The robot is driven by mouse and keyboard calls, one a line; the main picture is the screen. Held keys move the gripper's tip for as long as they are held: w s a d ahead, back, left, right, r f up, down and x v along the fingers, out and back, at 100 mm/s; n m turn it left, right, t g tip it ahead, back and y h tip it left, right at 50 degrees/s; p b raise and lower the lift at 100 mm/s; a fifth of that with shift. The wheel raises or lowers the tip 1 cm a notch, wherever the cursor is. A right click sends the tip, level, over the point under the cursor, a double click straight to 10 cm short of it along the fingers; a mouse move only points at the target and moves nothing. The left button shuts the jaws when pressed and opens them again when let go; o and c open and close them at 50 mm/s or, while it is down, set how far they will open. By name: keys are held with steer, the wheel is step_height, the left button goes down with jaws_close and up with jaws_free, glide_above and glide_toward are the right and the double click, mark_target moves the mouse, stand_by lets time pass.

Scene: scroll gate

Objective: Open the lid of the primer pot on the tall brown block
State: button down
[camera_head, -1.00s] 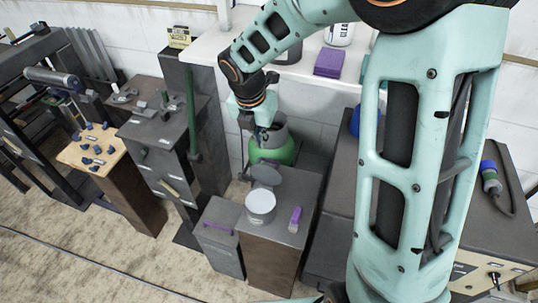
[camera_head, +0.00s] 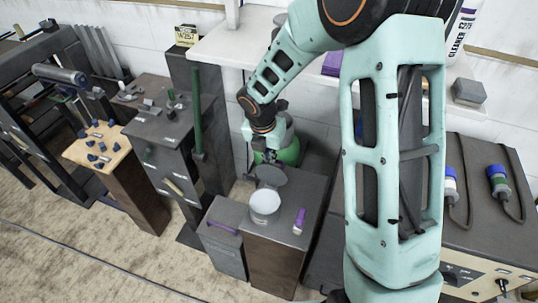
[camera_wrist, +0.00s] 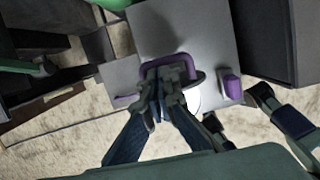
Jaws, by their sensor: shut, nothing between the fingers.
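The tall brown block (camera_head: 272,266) has a grey top. The white primer pot (camera_head: 264,209) stands on it, and its round grey lid (camera_head: 271,175) is raised at the pot's rear edge, tilted well up from the rim. The pot's pale inside shows in the head view. My gripper (camera_head: 267,157) is just behind and above the raised lid. In the wrist view my gripper (camera_wrist: 168,88) is shut and empty, in front of a purple loop (camera_wrist: 183,60) that seems to be on the lid. The fingers hide most of the pot there; whether they touch the lid I cannot tell.
A lower grey box (camera_head: 222,249) with a purple handle stands at the left. A green container (camera_head: 289,152) is behind. A dark bench stands right; grey cabinets stand left.

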steer(key=shift+w, duration=0.1)
steer(key=w, duration=0.1)
steer(key=p, duration=0.1)
steer(key=w+d, duration=0.1)
steer(key=shift+w+f+p, duration=0.3)
steer(key=shift+w+f, duration=0.05)
steer(key=shift+s, duration=0.1)
